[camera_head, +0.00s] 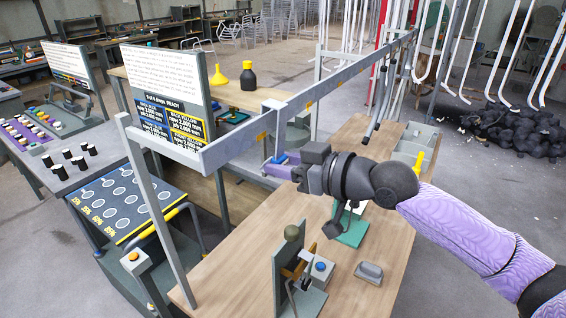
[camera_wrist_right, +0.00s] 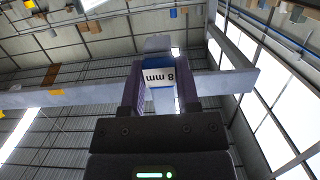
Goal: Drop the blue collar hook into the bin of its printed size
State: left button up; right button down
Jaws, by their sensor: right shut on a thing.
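My right gripper (camera_head: 280,168) reaches in from the right, its purple fingers beside the grey overhead rail (camera_head: 262,125). In the right wrist view, the gripper (camera_wrist_right: 160,88) is shut on the blue collar hook, whose blue collar (camera_wrist_right: 158,62) and white label (camera_wrist_right: 160,75) show between the fingers. The label appears to read "8 mm". In the head view a small blue part of the hook (camera_head: 279,159) shows at the fingers, just under the rail, with a grey shaft above it. Whether it touches the rail is unclear. No bin with a readable size shows. My left gripper is out of view.
A printed board (camera_head: 172,92) stands at left behind the rail's post. A wooden bench (camera_head: 240,262) lies below with a small fixture (camera_head: 300,275) and a grey block (camera_head: 369,271). A sloped blue panel (camera_head: 118,212) is at left.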

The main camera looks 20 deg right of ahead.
jog(key=shift+b+v, duration=1)
jog(key=shift+v, duration=1.6)
